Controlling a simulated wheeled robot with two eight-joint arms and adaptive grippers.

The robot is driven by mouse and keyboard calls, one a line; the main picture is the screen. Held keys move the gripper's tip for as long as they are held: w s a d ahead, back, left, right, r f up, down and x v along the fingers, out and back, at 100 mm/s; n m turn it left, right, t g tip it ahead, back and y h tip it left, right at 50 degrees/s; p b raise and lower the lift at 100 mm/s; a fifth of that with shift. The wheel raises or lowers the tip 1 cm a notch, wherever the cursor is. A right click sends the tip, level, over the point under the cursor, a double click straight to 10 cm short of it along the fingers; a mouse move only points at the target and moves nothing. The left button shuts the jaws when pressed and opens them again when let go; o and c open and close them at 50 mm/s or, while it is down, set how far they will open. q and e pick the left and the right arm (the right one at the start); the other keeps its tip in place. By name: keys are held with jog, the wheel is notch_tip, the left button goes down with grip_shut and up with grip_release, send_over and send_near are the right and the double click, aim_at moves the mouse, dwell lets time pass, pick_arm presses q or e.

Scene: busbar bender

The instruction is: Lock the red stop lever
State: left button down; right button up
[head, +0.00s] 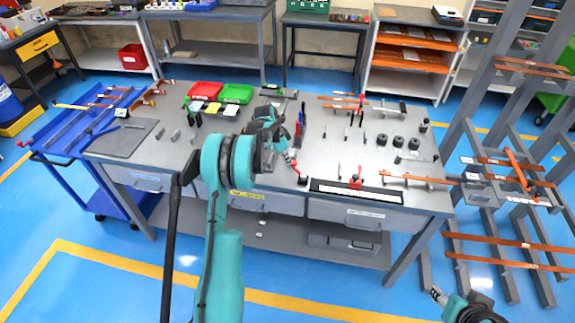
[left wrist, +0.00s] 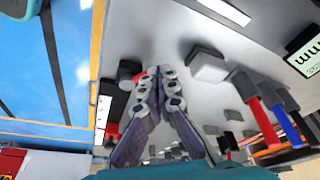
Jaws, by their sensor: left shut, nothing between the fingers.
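A red lever with a black part (head: 302,179) stands near the front edge of the grey workbench, left of a ruled strip. In the left wrist view the red part (left wrist: 140,77) shows beside and partly behind a finger. My left gripper (head: 291,158) is shut and empty, just above and beside this lever; its fingertips come together in the left wrist view (left wrist: 156,70). I cannot tell whether they touch the lever. Another small red piece (head: 355,182) sits on the strip. My right gripper (head: 436,294) is low at the right, away from the bench; its fingers are too small to read.
The ruled strip (head: 345,193) lies along the bench's front edge. Red and blue upright handles (left wrist: 265,123) stand near the left gripper. Several dark blocks (head: 398,141) stand farther right. Red (head: 204,89) and green (head: 236,94) trays lie at the back. A copper-bar rack (head: 505,240) stands right.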

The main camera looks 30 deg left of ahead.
pick_arm(q)
jog(key=w+m, duration=0.2)
jog(key=shift+d+f+m+g+h, duration=0.1)
jog(key=shift+m+g+h, duration=0.2)
jog(key=shift+m, duration=0.1)
jog(key=w+m, duration=0.1)
jog(key=w+d+m, duration=0.1)
jog(key=m, duration=0.1)
jog(key=shift+g+h, duration=0.3)
jog(key=shift+g, duration=0.1)
jog(key=shift+w+d, duration=0.5)
jog(key=shift+w, duration=0.15)
